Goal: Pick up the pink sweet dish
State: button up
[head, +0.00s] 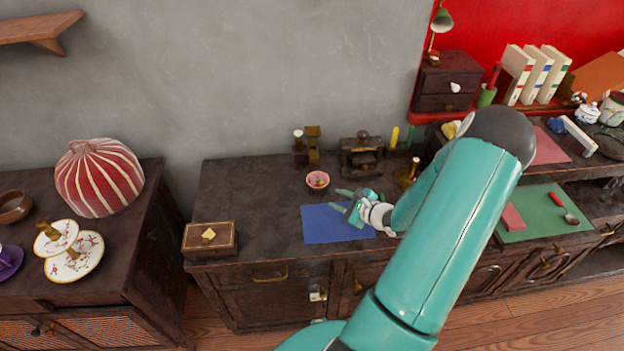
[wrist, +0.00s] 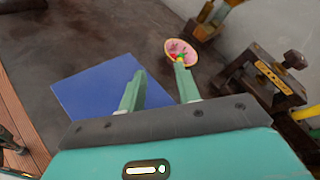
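The pink sweet dish (head: 317,180) is a small round bowl with colourful sweets in it. It stands on the dark cabinet top, behind the blue mat. In the wrist view the dish (wrist: 182,51) shows beyond the tip of my right finger, which overlaps its near edge in the picture. My gripper (head: 345,199) is over the blue mat's back right part, to the right of and nearer than the dish. In the wrist view my gripper (wrist: 160,80) has its two green fingers apart with nothing between them. I cannot tell its exact height above the cabinet.
The blue mat (head: 330,226) lies in front of the dish. A dark press-like device (head: 361,155) and brass pieces (head: 313,143) stand behind it. A brown box (head: 210,240) sits at the cabinet's left end. The top between box and dish is clear.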

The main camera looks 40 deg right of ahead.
aim_at(315, 194)
jog(key=shift+d+f+m+h, duration=0.4)
jog(key=shift+d+f+m, duration=0.1)
jog(key=shift+d+f, duration=0.1)
jog(key=x, duration=1.3)
jog(key=shift+w, duration=0.1)
grip_shut()
